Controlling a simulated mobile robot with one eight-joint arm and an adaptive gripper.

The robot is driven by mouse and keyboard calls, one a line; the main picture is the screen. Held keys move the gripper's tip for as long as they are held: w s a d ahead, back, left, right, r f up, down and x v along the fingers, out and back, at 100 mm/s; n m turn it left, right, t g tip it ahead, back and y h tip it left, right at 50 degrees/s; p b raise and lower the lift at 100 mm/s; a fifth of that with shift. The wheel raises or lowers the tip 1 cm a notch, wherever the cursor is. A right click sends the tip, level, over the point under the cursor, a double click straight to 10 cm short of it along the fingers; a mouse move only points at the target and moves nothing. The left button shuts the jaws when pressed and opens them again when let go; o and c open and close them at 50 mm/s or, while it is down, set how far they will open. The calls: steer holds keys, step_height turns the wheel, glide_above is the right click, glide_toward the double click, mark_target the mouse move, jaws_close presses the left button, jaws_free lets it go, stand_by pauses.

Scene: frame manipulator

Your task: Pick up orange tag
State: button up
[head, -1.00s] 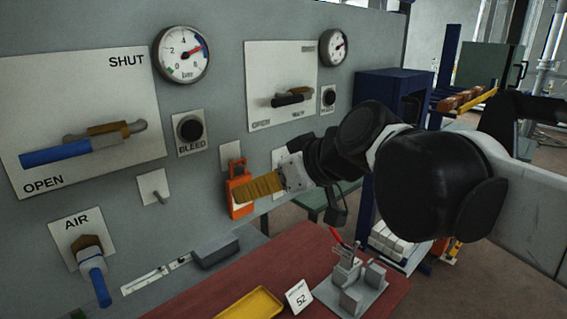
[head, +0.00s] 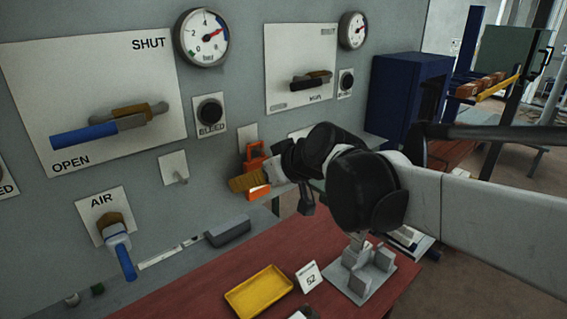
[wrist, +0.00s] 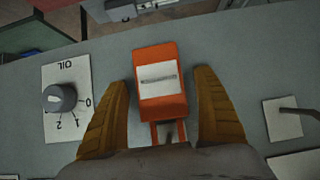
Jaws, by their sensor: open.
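The orange tag (head: 257,160) hangs on the grey panel in the head view, partly hidden behind my gripper. In the wrist view the orange tag (wrist: 160,85) shows a white label with a dark line and a frame-like end at the bottom. My gripper (head: 240,182) points at the panel from the right. In the wrist view my gripper (wrist: 162,98) is open, with one yellow-brown finger on each side of the tag. A gap shows between the tag and each finger. I cannot tell how deep the tag sits between them.
An OIL knob (wrist: 62,97) is left of the tag in the wrist view, and a toggle plate (wrist: 284,118) is right. Below the panel, a red table (head: 215,287) holds a yellow tray (head: 259,290), a sign (head: 309,276) and a grey fixture (head: 366,276).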

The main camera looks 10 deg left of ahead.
steer(key=c, duration=1.1)
steer(key=shift+r, duration=0.65)
steer(key=s+d+b, duration=0.1)
steer(key=s+d, duration=0.3)
steer(key=s+d+b, duration=0.1)
steer(key=s+d, duration=0.2)
steer(key=d, duration=0.2)
steer(key=s+d, duration=0.4)
steer(key=shift+s+d+r+b, duration=0.1)
steer(key=shift+s+d+b, duration=0.25)
steer(key=shift+b, duration=0.05)
steer(key=c, duration=0.3)
